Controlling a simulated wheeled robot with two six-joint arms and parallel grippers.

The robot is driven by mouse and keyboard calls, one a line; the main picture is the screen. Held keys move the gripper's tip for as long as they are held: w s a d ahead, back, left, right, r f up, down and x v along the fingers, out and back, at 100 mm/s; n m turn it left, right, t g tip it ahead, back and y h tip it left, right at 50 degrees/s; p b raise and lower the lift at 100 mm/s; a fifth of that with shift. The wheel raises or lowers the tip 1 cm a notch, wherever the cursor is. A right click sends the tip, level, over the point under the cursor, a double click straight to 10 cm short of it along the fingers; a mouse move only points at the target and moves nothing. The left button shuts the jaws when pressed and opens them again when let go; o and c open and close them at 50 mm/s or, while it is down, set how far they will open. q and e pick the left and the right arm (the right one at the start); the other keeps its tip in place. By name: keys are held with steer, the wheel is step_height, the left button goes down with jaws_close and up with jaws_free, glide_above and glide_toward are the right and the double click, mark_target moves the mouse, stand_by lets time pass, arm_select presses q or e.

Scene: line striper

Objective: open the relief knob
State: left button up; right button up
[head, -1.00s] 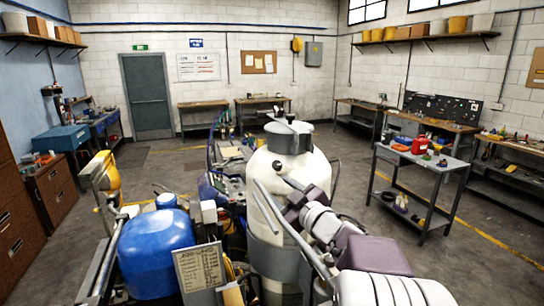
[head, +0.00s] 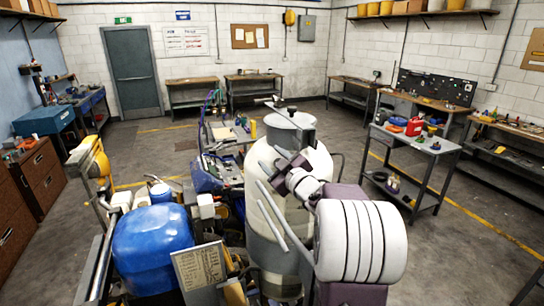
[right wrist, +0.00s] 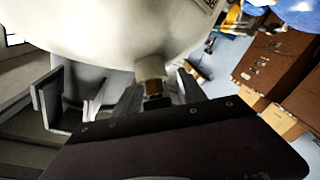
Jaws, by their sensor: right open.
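The white tank (head: 262,160) with a grey lid (head: 290,118) stands upright in the middle of the head view. In the right wrist view its pale curved side (right wrist: 110,30) fills the top. A small stubby fitting with a brass-coloured end, which looks like the relief knob (right wrist: 150,68), sticks out of that side. My right gripper (right wrist: 158,92) is open, with its grey fingers on either side of the fitting. I cannot tell whether they touch it. In the head view my right gripper (head: 287,163) is against the tank's upper side and hides the knob. My left gripper does not show.
A blue tank (head: 152,240) and a printed plate (head: 201,268) are left of the white tank. A grey cart (head: 425,145) with tools stands to the right. The floor between is clear.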

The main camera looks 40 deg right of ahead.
steer(key=shift+s+a+r, duration=0.1)
steer(key=shift+s+r, duration=0.25)
steer(key=shift+s, duration=0.45)
steer(key=shift+c, duration=0.3)
steer(key=shift+s+r, duration=0.1)
steer(key=shift+s, duration=0.1)
steer(key=c, duration=0.6)
steer(key=shift+a, duration=0.1)
jaws_close()
steer(key=m+h+b, duration=0.1)
steer(key=b, duration=0.2)
steer(key=shift+t+h+b, duration=0.3)
steer(key=shift+t+b, duration=0.1)
steer(key=shift+m, duration=0.4)
steer(key=shift+r, duration=0.1)
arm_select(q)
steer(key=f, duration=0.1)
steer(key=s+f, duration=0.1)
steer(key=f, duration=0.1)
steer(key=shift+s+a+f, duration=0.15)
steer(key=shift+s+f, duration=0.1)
arm_select(e)
steer(key=shift+r, duration=0.1)
